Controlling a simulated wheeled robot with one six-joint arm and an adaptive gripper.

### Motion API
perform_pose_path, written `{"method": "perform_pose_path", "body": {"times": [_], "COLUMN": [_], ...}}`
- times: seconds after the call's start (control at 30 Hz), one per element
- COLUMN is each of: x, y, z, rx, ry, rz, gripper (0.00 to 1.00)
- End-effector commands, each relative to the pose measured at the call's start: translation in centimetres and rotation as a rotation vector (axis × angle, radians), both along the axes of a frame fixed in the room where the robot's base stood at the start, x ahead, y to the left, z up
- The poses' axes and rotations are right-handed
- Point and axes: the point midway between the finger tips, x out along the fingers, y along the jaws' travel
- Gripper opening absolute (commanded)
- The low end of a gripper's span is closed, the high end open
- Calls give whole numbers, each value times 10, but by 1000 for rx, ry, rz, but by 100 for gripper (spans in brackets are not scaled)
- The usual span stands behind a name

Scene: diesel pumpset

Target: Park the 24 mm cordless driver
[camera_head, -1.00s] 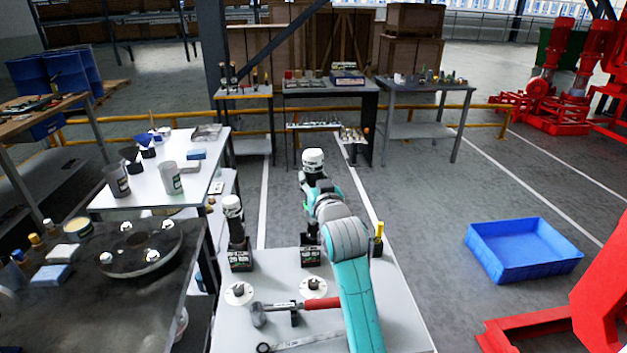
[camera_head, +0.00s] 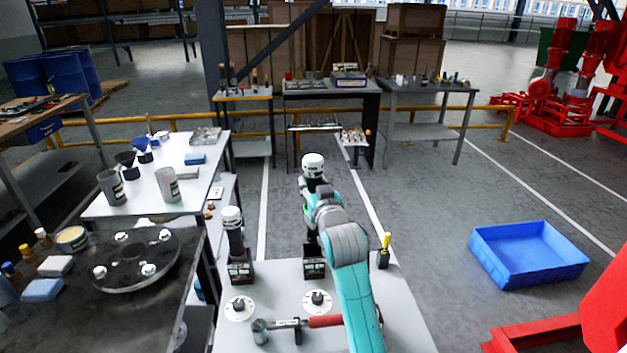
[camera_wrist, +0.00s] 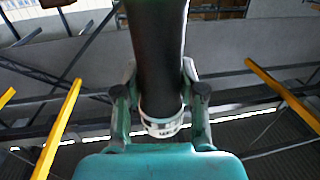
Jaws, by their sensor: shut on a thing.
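My gripper (camera_head: 313,193) is shut on a dark cordless driver with a white end cap (camera_head: 313,164), held upright over the near bench. The wrist view shows its black body (camera_wrist: 158,55) between my two fingers (camera_wrist: 160,92), with a white lettered band at the lower end. A black holder with a label (camera_head: 314,268) stands below it on the bench. The driver's lower part is partly hidden by my arm, and I cannot tell whether it touches the holder. A similar driver (camera_head: 234,238) stands in a labelled holder (camera_head: 240,271) to the left.
On the bench (camera_head: 390,310) are two white round pieces (camera_head: 239,308) (camera_head: 317,302), a red-handled hammer (camera_head: 325,321) and a small yellow-topped tool (camera_head: 384,250). A dark table with a disc (camera_head: 125,285) is left. A blue bin (camera_head: 528,280) is on the floor right.

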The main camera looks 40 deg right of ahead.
Motion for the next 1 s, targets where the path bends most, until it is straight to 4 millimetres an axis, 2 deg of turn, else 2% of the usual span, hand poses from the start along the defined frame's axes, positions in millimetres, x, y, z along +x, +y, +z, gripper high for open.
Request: {"method": "perform_pose_path", "body": {"times": [1.0], "x": [0], "y": [0], "z": [-88], "rx": [0], "ry": [-1], "rz": [0], "gripper": [0]}}
